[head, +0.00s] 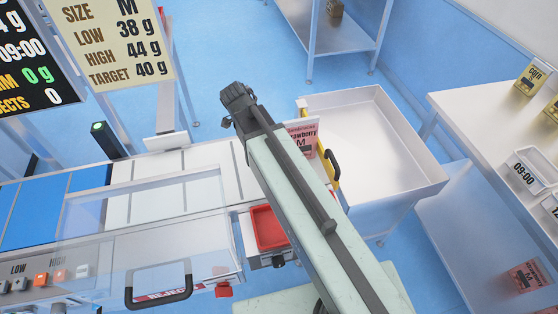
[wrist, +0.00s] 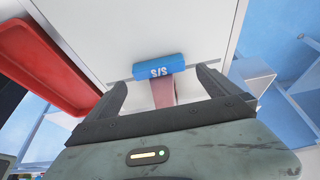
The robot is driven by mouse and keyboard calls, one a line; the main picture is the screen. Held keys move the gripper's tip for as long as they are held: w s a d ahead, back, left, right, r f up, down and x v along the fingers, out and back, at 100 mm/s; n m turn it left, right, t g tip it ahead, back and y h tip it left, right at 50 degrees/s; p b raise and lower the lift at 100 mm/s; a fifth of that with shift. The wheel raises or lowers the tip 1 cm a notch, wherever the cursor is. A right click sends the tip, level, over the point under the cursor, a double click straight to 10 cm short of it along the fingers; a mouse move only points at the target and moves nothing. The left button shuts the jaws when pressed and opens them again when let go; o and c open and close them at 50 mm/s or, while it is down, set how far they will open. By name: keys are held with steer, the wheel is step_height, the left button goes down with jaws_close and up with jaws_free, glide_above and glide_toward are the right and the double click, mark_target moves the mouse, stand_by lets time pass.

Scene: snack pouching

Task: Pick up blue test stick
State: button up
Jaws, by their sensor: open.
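The blue test stick (wrist: 159,67), marked "S/S", shows in the wrist view against a white surface (wrist: 130,25). It lies crosswise just ahead of my gripper (wrist: 163,88). My gripper is open, with one finger to each side of the stick's near side and a gap between them. A pinkish strip (wrist: 162,92) shows between the fingers, just below the stick; I cannot tell what it belongs to. I cannot make out the stick in the head view, where my arm covers part of the scene.
A red tray (head: 268,228) sits beside my arm; a red tray also shows at left in the wrist view (wrist: 40,60). A white bin (head: 400,190) stands right of my arm. A pink strawberry pouch (head: 304,136) is at the bin's left edge. A white table (head: 470,110) is at right.

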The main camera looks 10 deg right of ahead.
steer(key=b+x, duration=0.5)
steer(key=x, duration=0.1)
steer(key=shift+s+d+f, duration=0.15)
steer(key=shift+d+f, duration=0.05)
steer(key=shift+r, duration=0.2)
steer(key=c, duration=1.1)
steer(key=shift+a+r+p, duration=0.2)
steer(key=shift+r+p, duration=0.35)
steer(key=shift+p, duration=0.3)
step_height(320, 180, up, 6)
steer(key=p, duration=0.6)
steer(key=shift+a+r, duration=0.2)
steer(key=shift+r, duration=0.05)
steer(key=shift+a+f, duration=0.15)
steer(key=shift+a, duration=4.65)
steer(key=shift+a+f, duration=0.15)
steer(key=shift+a, duration=4.65)
